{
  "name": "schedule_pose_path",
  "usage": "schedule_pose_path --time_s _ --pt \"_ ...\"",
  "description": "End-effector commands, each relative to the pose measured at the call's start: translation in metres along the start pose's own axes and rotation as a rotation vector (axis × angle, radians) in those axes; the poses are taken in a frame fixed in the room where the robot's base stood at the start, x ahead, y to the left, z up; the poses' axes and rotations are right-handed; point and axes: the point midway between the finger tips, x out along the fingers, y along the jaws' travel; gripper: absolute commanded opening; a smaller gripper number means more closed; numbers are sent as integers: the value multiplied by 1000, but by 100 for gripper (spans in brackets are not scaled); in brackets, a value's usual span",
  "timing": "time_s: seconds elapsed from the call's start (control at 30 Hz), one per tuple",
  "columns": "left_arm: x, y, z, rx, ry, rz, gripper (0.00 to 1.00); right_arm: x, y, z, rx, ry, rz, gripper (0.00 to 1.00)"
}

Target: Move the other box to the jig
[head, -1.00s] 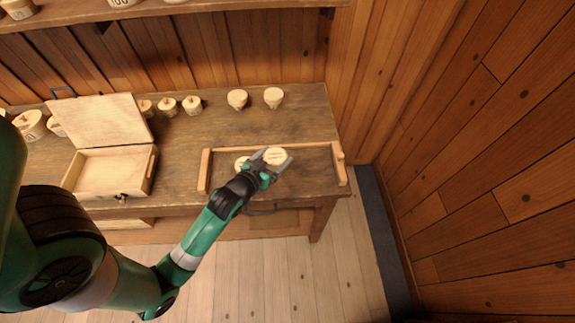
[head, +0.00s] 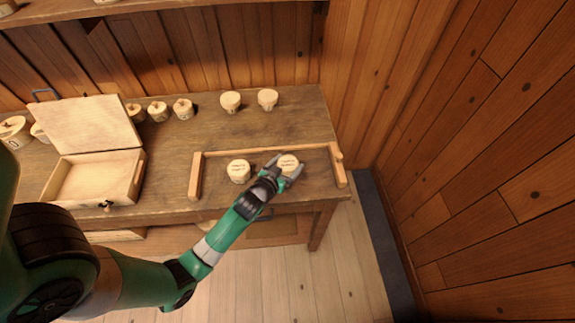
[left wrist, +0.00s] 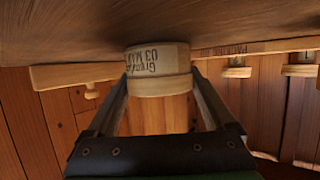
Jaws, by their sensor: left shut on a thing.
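The jig is a three-sided wooden frame with a back rail (head: 265,149) and two end pieces on the front of the bench. My left gripper (head: 285,171) is over the right half of the jig. It is shut on a round pale turned box (head: 288,161). In the left wrist view the held box (left wrist: 158,62) shows upside-down lettering and a band, between the two fingers (left wrist: 158,100). I cannot tell whether it touches the bench. Another round box (head: 238,171) stands inside the jig to the left, apart from the held one. My right gripper is not in view.
An open wooden case (head: 95,178) with its lid raised (head: 88,122) stands left of the jig. Two round boxes (head: 230,101) (head: 267,98) stand behind the jig, and several smaller lidded ones (head: 158,111) stand left of them. The bench's right end is clear.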

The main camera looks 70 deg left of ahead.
Motion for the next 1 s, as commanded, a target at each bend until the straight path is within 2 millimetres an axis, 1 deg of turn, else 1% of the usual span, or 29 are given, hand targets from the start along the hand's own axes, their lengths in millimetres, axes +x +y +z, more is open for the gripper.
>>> schedule_pose_path --time_s 0.13,0.17,0.2,0.47,0.5,0.57,0.67,0.9,1.0 --pt "2 0 4 0 0 0 34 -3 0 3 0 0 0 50" --pt "1 0 3 0 0 0 93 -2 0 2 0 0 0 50" --pt "1 0 3 0 0 0 100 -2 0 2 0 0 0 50" --pt "0 0 1 0 0 0 100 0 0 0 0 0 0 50" --pt "-1 0 -2 0 0 0 100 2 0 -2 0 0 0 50" --pt "-7 0 -1 1 -2 1 100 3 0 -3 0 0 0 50" --pt "-25 0 -2 0 -3 2 100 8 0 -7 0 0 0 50" --pt "-85 1 -1 3 -3 3 100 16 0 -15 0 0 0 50" --pt "-104 0 0 3 -3 2 100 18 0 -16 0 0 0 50"
